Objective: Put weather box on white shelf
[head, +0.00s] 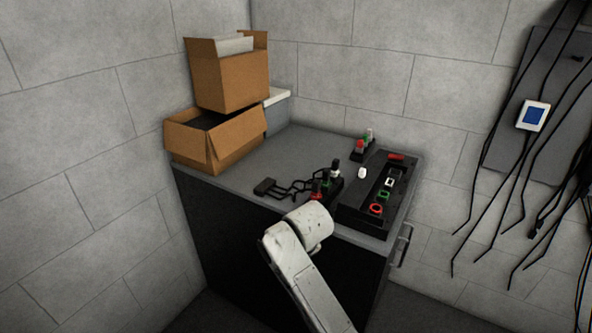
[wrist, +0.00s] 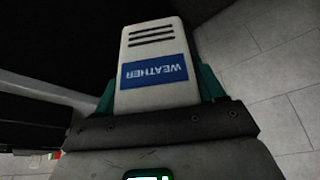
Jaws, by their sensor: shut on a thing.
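The weather box (wrist: 152,42) is a pale box with dark vent slots and a blue WEATHER label, upside down in the wrist view. My gripper (wrist: 158,88) is shut on it, with teal fingers at its two sides. In the head view my pale arm rises in front of the dark cabinet; my gripper and the weather box cannot be made out there. A small white ledge (head: 279,96), possibly the white shelf, shows behind the cardboard boxes in the corner, mostly hidden by them.
Two open cardboard boxes are stacked on the grey cabinet top (head: 290,148), the upper one (head: 232,82) on the lower one (head: 236,140). A black control panel (head: 365,215) and cables lie at its right. A blue-screened device (head: 533,116) and hanging cables are on the right wall.

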